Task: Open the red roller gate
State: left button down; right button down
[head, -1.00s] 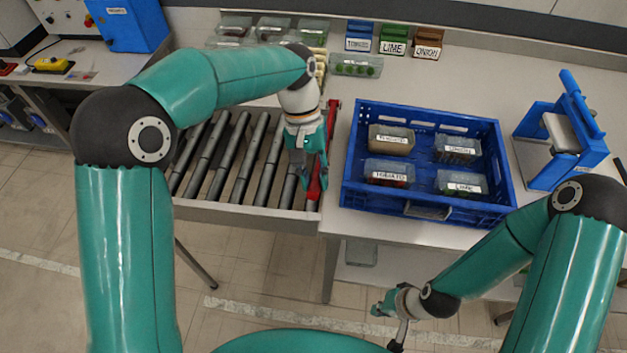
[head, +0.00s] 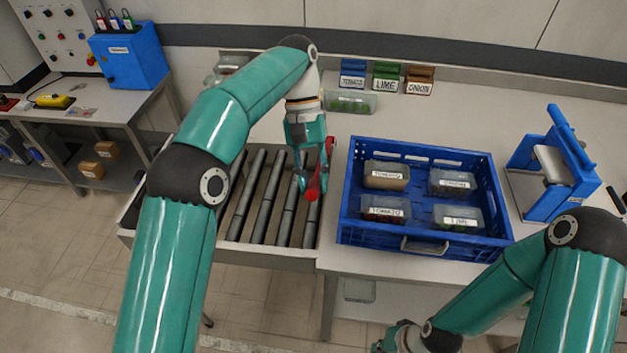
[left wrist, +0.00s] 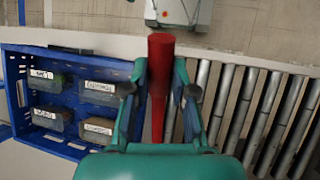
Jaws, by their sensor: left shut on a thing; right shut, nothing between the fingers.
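The red roller gate (head: 316,187) is a red bar at the right end of the roller conveyor, beside the blue crate. My left gripper (head: 308,190) is shut on it. My right gripper (head: 382,346) is low at the bottom edge, partly cut off, shut and empty, away from the gate.
The blue crate (head: 420,242) with several labelled tubs stands close right of the gate. The rollers (head: 262,205) lie to the left. Label bins (head: 386,77) stand behind, and a blue stand (head: 549,195) is at the right. Table behind the crate is mostly clear.

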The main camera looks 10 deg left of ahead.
pick_arm(q)
jog(key=c, duration=1)
grip_release()
jog(key=shift+w, duration=0.1)
jog(key=shift+o, duration=0.2)
jog(key=shift+f, duration=0.1)
